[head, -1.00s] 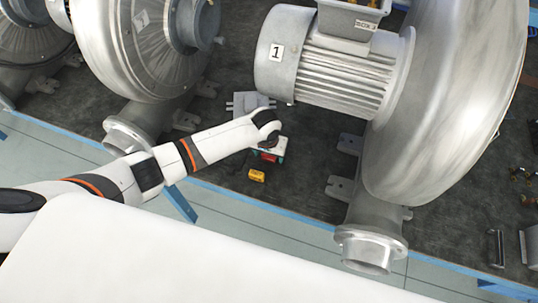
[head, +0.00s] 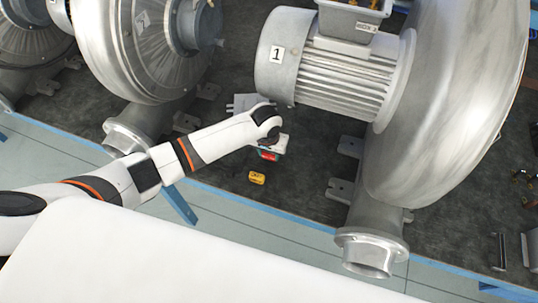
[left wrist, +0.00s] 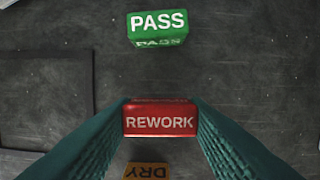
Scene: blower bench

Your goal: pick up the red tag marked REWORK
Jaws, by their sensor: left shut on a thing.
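The red tag marked REWORK (left wrist: 159,120) sits between the two teal fingers of my left gripper (left wrist: 160,122) in the left wrist view, its lettering facing the camera. My left gripper is shut on it. In the head view the red tag (head: 269,156) shows at the tip of my left gripper (head: 268,152), just above the dark bench mat. My right gripper is not in view.
A green PASS tag (left wrist: 158,28) and a yellow DRY tag (left wrist: 147,171) lie on the mat on either side. The yellow one (head: 257,178) also shows in the head view. A large motor (head: 330,65) and blower housing (head: 445,105) stand close to the right.

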